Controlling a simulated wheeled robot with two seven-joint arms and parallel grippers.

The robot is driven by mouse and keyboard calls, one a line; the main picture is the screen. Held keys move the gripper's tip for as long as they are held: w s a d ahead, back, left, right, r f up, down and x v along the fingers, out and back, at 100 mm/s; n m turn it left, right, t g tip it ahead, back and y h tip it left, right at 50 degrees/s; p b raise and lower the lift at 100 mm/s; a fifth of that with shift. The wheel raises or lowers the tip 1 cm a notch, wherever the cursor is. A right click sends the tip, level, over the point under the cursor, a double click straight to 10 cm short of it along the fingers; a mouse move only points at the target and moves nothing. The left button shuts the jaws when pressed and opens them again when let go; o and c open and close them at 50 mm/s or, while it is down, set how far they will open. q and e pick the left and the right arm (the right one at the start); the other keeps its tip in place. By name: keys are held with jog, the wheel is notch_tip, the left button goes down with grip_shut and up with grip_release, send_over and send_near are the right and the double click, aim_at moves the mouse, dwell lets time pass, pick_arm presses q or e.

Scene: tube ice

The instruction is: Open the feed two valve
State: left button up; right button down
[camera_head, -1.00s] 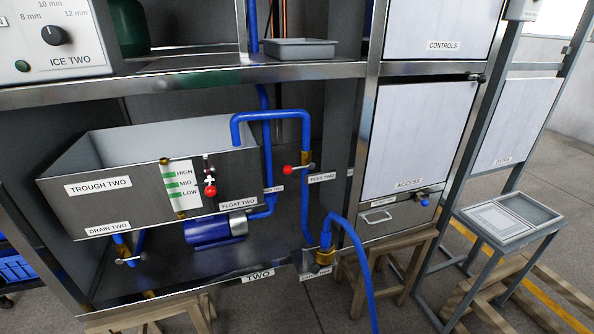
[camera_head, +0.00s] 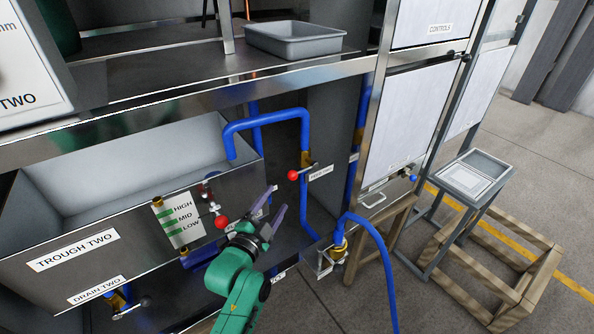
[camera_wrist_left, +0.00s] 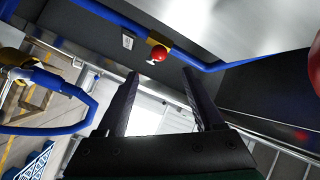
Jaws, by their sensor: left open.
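The feed two valve has a red knob (camera_head: 293,175) on a brass body (camera_head: 306,159), fitted on the blue feed pipe (camera_head: 304,133). The FEED TWO label (camera_head: 320,173) is just right of it. My left gripper (camera_head: 277,200) is open and empty, below and slightly left of the red knob in the head view. In the left wrist view, the red knob (camera_wrist_left: 158,54) shows beyond the fingertips (camera_wrist_left: 161,76), roughly centred between them and apart from them. My right gripper is not in view.
Trough two (camera_head: 110,200) stands left, with another red ball (camera_head: 221,222) at its float fitting close to my left wrist. A blue hose (camera_head: 378,245) loops at the lower right. A grey tray (camera_head: 295,42) sits on the shelf above. The access panel (camera_head: 410,115) is right.

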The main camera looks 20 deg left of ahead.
aim_at(291, 179)
pick_arm(q)
jog(key=w, duration=0.1)
jog(key=w+d, duration=0.1)
jog(key=w, duration=0.1)
jog(key=w+p, duration=0.1)
jog(key=w, duration=0.1)
jog(key=shift+d+r, duration=0.15)
jog(key=shift+r, duration=0.15)
jog(key=w, duration=0.6)
jog(key=shift+w+f+p, duration=0.35)
jog(key=shift+w+p, duration=0.05)
jog(key=shift+w+d, duration=0.1)
jog(key=shift+w, duration=0.1)
grip_shut()
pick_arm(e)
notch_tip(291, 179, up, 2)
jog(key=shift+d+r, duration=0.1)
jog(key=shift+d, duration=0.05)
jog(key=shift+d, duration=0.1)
